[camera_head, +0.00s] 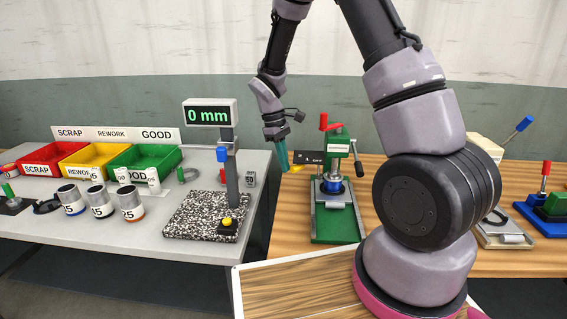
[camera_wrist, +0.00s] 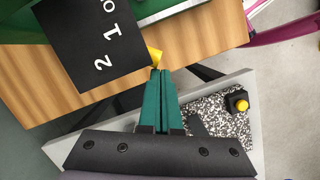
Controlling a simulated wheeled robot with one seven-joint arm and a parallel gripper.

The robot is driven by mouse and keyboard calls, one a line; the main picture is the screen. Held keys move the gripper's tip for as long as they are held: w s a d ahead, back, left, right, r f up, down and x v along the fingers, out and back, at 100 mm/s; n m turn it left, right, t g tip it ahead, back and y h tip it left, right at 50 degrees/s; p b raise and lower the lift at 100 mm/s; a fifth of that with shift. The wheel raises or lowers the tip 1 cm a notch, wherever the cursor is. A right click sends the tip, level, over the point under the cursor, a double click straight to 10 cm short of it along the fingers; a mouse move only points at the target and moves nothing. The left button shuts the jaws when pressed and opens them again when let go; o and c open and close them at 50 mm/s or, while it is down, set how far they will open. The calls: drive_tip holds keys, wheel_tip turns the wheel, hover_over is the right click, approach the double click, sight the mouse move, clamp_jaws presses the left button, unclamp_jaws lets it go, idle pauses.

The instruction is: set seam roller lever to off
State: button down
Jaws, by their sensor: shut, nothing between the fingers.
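A green machine (camera_head: 336,225) with a blue part and a red-topped handle stands on the wooden bench; I take it to be the seam roller. A black plate (camera_head: 308,157) sticks out at its upper left; in the wrist view the plate (camera_wrist: 97,45) shows the marks 2, 1 and 0. A small yellow piece (camera_head: 297,168), apparently the lever's end, shows at the plate's edge and also in the wrist view (camera_wrist: 155,55). The rest of the lever is hidden. My gripper (camera_head: 284,168) is shut and empty, its teal fingertips (camera_wrist: 159,71) right beside the yellow piece. I cannot tell whether they touch.
A grey table at left holds a height gauge (camera_head: 231,165) reading 0 mm on a speckled base, several cups, and red, yellow and green bins (camera_head: 145,160). A gap separates it from the wooden bench. My arm hides part of the bench; a blue-and-green device (camera_head: 546,208) stands far right.

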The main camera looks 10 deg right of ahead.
drive_tip(key=shift+s+d, duration=0.1)
drive_tip(key=shift+s, duration=0.05)
drive_tip(key=shift+s+d+n, duration=0.25)
drive_tip(key=shift+s+n, duration=0.25)
drive_tip(key=shift+n, duration=0.05)
drive_tip(key=shift+s+d+n, duration=0.2)
drive_tip(key=shift+s+n, duration=0.3)
drive_tip(key=shift+n, duration=0.05)
drive_tip(key=s+d+n+t, duration=0.1)
drive_tip(key=s+d+n, duration=0.3)
drive_tip(key=n, duration=0.1)
drive_tip(key=shift+s+d+n+t+h, duration=0.15)
drive_tip(key=shift+d+n+t+h, duration=0.05)
drive_tip(key=shift+n+t+h, duration=0.2)
